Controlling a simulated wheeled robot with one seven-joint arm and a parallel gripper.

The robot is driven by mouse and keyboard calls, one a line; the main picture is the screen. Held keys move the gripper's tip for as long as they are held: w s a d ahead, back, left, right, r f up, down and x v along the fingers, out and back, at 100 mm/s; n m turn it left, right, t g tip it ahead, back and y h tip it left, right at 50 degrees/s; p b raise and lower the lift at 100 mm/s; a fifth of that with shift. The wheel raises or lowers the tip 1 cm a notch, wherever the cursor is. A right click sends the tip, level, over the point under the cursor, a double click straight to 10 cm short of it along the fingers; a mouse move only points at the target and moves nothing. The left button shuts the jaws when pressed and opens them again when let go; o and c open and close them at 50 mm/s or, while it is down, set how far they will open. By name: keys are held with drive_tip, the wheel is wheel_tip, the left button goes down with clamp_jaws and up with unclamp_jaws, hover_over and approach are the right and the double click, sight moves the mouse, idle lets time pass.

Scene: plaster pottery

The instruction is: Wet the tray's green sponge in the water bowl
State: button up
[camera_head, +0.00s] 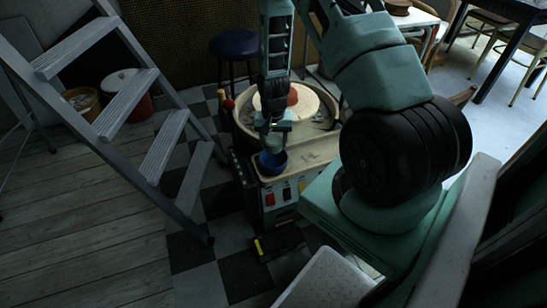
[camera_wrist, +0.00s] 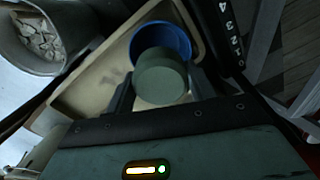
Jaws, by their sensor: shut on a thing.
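My gripper (camera_head: 278,127) points down above the front of the pottery wheel's tray. In the wrist view its fingers are shut on the green sponge (camera_wrist: 161,78), a round grey-green block. The blue water bowl (camera_wrist: 178,38) shows just beyond the sponge, which overlaps its near part in that view. In the head view the blue bowl (camera_head: 272,162) stands on the front ledge of the wheel, directly below the gripper. The sponge is small in the head view, at the fingertips. I cannot tell whether it touches the water.
The tan wheel tray (camera_head: 318,152) surrounds the bowl, with a round wheel head (camera_head: 308,103) behind it. A grey stepladder (camera_head: 150,110) stands at left. A bucket of pale chunks (camera_wrist: 38,40) is at the wrist view's upper left. A yellow-black object (camera_head: 279,243) lies on the floor.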

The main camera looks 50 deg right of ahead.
sight(272, 139)
wheel_tip(272, 139, up, 4)
drive_tip(key=p, duration=0.3)
drive_tip(key=shift+r+p, duration=0.1)
drive_tip(key=shift+p, duration=0.25)
idle(0.5)
drive_tip(key=shift+w+a+r, duration=0.1)
drive_tip(key=shift+w+a, duration=0.05)
drive_tip(key=shift+a, duration=0.05)
drive_tip(key=w+a+r+n+p, duration=0.1)
drive_tip(key=a+r+n+p, duration=0.8)
drive_tip(key=a+r+p, duration=0.6)
wheel_tip(272, 139, up, 3)
drive_tip(key=shift+w+a+r+n, duration=0.2)
drive_tip(key=shift+w+a+n, duration=0.1)
drive_tip(key=shift+a, duration=0.15)
